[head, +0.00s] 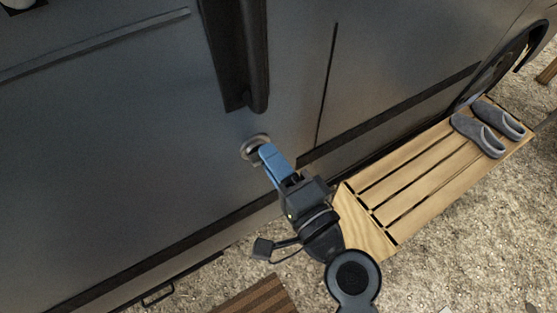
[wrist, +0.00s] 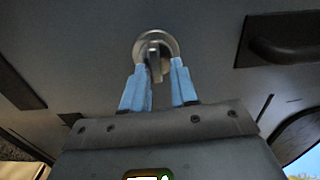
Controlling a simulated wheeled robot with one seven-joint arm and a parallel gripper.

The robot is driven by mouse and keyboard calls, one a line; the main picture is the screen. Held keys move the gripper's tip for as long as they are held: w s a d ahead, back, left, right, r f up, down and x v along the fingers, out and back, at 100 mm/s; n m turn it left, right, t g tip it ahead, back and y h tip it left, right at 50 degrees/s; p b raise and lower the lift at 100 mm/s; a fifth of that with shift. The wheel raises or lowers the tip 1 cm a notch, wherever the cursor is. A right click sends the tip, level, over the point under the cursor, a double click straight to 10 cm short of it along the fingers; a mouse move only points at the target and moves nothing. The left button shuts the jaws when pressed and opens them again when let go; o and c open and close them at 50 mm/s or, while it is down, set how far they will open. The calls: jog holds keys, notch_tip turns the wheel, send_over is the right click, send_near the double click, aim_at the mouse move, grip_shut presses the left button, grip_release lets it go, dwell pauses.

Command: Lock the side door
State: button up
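The grey side door (head: 120,130) of the van fills the left of the head view. Its round metal lock (head: 250,148) has a silver ring and a narrow upright turn piece in the middle, clearest in the wrist view (wrist: 154,55). My gripper (head: 264,150) reaches the lock with its blue fingers. In the wrist view the fingertips (wrist: 158,68) stand on either side of the turn piece, with a gap visible at its right. The fingers look open around it. In the head view the fingers hide part of the lock.
A dark door handle (head: 257,85) sits just above the lock. A slatted wooden bench (head: 410,185) stands right of my arm, with grey shoes (head: 480,135) on its far end.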

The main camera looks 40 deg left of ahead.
jog(key=shift+o, duration=0.8)
jog(key=shift+d+f, duration=0.1)
jog(key=b+v, duration=0.1)
jog(key=v, duration=0.6)
jog(key=shift+d, duration=0.35)
jog(key=shift+s, duration=0.1)
